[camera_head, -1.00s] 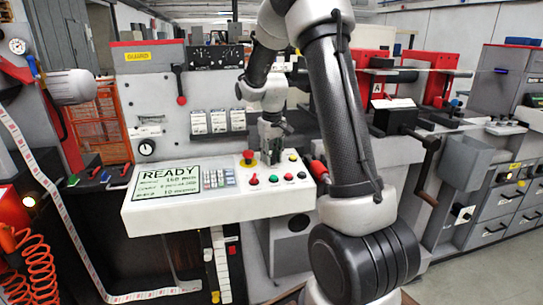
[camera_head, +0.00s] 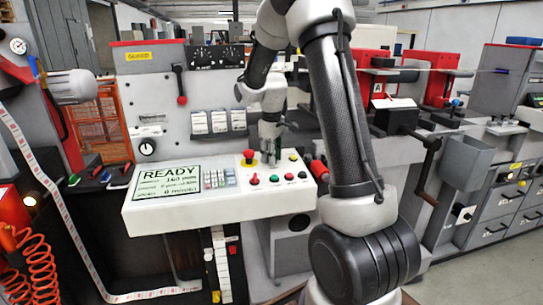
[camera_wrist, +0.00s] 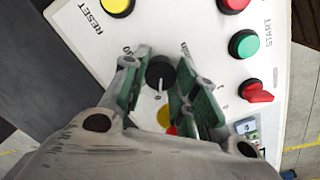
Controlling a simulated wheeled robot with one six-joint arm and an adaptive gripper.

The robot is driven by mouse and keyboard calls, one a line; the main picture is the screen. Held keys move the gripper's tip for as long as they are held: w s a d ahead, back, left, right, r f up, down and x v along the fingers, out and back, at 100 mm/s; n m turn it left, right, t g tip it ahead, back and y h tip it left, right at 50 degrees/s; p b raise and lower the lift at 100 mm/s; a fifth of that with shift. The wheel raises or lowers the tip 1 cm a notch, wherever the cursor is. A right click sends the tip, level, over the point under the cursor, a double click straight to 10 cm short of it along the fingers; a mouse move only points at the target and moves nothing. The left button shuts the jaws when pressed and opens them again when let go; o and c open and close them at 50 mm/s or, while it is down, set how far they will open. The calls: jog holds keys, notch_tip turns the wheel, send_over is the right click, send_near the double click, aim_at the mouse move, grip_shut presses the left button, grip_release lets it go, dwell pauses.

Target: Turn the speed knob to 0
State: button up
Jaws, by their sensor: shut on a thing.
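The speed knob (camera_wrist: 160,73) is a round black knob with a white pointer mark, on the white control panel. In the wrist view it sits between the green pads of my gripper (camera_wrist: 158,71), which is shut on its sides. In the head view my gripper (camera_head: 270,148) points down onto the panel's back part and hides the knob. The display (camera_head: 165,183) on the white panel (camera_head: 220,205) reads READY, and its last line appears to show 0 m/min. Scale marks around the knob are partly covered by the fingers.
A red emergency stop on yellow (camera_head: 248,156) stands close to my gripper. A green button (camera_wrist: 243,43), a red switch (camera_wrist: 258,92) and a yellow reset button (camera_wrist: 117,5) surround the knob. A keypad (camera_head: 219,179) lies left. A crank (camera_head: 430,165) is at right.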

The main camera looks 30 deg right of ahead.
jog(key=o, duration=1)
jog(key=r, duration=0.4)
jog(key=s+r, duration=0.1)
jog(key=r, duration=0.7)
jog(key=shift+s+a, duration=0.15)
jog(key=shift+a, duration=0.2)
